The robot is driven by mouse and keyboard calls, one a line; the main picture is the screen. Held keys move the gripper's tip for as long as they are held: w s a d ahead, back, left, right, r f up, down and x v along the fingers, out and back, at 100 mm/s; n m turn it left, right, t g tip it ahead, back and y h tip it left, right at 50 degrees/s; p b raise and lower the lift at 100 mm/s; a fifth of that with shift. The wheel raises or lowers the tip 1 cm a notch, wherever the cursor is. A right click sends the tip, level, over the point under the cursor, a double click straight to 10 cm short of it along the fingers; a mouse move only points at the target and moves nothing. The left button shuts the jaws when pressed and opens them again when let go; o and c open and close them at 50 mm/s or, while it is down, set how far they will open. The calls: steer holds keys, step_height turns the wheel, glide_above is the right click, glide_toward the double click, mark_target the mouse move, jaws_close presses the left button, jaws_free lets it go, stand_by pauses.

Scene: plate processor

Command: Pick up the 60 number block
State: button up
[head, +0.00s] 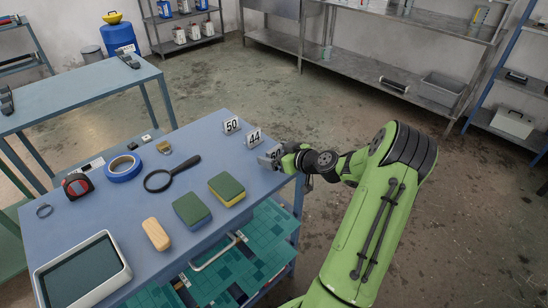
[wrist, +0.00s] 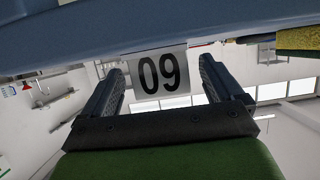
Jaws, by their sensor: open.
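The 60 number block (wrist: 160,72) shows upside down in the wrist view, as a pale block with dark digits. It stands at the table edge, between the two open fingers of my gripper (wrist: 158,80). The fingers lie to either side of it, and I cannot tell whether either touches it. In the head view, my gripper (head: 271,158) is at the right edge of the blue table (head: 110,212). There the block is largely covered by the gripper and its digits are not readable.
The 44 block (head: 254,138) and 50 block (head: 231,125) stand close by, left of the gripper. Sponges (head: 227,188), a magnifying glass (head: 170,176), blue tape (head: 123,168) and a tray (head: 128,276) lie further left.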

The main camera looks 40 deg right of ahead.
steer(key=shift+w+f, duration=0.25)
steer(key=shift+w, duration=0.35)
steer(key=c, duration=1.1)
